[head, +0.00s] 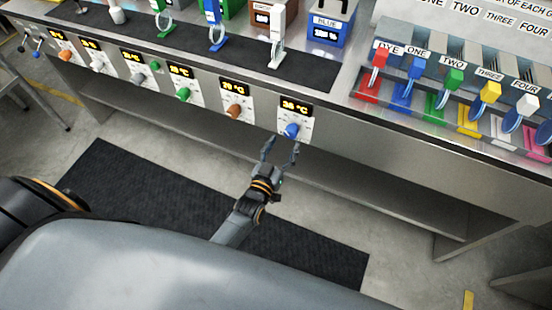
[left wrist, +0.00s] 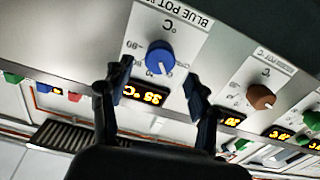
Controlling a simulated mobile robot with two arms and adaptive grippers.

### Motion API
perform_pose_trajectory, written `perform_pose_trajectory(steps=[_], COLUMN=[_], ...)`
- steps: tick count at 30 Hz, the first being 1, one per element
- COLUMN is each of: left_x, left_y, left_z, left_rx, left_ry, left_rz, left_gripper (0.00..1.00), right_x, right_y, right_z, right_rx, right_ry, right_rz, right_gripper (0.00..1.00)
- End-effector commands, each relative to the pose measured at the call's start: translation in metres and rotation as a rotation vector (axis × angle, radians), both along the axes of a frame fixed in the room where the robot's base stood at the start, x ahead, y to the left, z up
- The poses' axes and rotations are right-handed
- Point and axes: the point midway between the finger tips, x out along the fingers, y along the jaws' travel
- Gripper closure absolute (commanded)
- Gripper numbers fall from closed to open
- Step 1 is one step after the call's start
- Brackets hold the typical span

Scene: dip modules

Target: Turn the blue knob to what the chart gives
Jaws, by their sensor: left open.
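My left gripper (head: 282,145) is open just in front of and below the knob. In the wrist view its fingers (left wrist: 156,78) are apart, one to each side of the knob, and do not appear to hold it. A chart with the knob's value is not readable here.
A row of similar panels with brown (head: 235,111), green (head: 184,94) and other knobs runs left. A blue box (head: 326,33) stands on the counter above. A rack of coloured handles (head: 450,85) is at right. Free space lies below the counter front.

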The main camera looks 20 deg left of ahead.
Motion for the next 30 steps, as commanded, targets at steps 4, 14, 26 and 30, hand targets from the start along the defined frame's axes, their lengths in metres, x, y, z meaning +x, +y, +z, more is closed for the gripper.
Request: perform_pose_trajectory(steps=[4,14,26,30], left_x=[-0.031,-0.061,-0.061,-0.061], left_y=[0.001,0.002,0.002,0.002], left_z=[0.0,0.0,0.0,0.0], left_rx=[0.0,-0.001,0.0,0.0], left_ry=[0.002,-0.001,-0.001,0.001], left_rz=[0.0,0.0,0.0,0.0], left_gripper=[0.39,0.39,0.39,0.39], right_x=[0.0,0.0,0.0,0.0], right_y=[0.0,0.0,0.001,0.001], right_z=[0.0,0.0,0.0,0.0], right_rx=[0.0,0.0,0.0,0.0], right_ry=[0.0,0.0,0.0,0.0], right_rz=[0.0,-0.001,-0.001,-0.001], right_gripper=[0.6,0.6,0.6,0.6])
